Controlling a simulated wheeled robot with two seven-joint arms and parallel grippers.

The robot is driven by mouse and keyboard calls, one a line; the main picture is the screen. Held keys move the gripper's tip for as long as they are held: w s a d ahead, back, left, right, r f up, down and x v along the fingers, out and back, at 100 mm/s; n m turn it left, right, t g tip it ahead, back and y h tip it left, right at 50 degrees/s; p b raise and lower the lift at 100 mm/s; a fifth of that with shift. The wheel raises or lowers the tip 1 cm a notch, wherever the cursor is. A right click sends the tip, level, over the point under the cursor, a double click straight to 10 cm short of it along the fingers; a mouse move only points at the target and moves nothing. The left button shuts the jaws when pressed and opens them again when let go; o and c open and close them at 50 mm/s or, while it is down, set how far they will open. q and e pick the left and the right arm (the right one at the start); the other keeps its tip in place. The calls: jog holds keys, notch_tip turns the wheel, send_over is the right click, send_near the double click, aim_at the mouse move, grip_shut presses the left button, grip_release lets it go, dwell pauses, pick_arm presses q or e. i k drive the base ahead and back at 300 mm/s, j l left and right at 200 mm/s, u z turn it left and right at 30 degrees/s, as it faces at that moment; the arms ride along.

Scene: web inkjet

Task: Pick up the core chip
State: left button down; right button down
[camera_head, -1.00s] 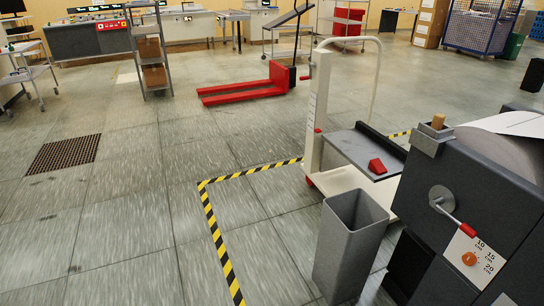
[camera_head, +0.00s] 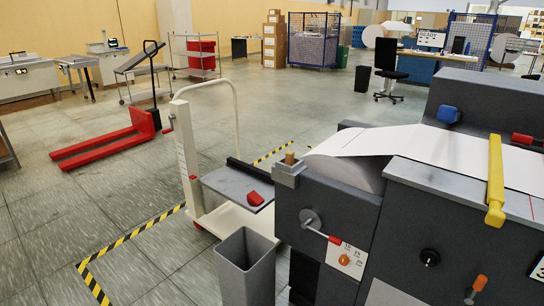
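I cannot tell for sure which thing is the core chip. A small tan-brown piece (camera_head: 289,158) stands upright in a grey square holder (camera_head: 289,175) at the near left corner of the dark grey machine (camera_head: 400,225). A small red wedge-shaped piece (camera_head: 255,198) lies on the grey top of the white lift cart (camera_head: 225,219), left of the machine. Neither of my grippers shows in the head view.
A grey open bin (camera_head: 245,270) stands on the floor before the cart. Yellow-black floor tape (camera_head: 130,235) runs left of it. A red pallet jack (camera_head: 110,145) stands further back left. A yellow bar (camera_head: 495,180) lies across the machine's paper.

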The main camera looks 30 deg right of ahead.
aim_at(290, 155)
jog(key=i+z, duration=0.1)
jog(key=z, duration=0.35)
jog(key=i+j+z, duration=0.1)
jog(key=z, duration=0.4)
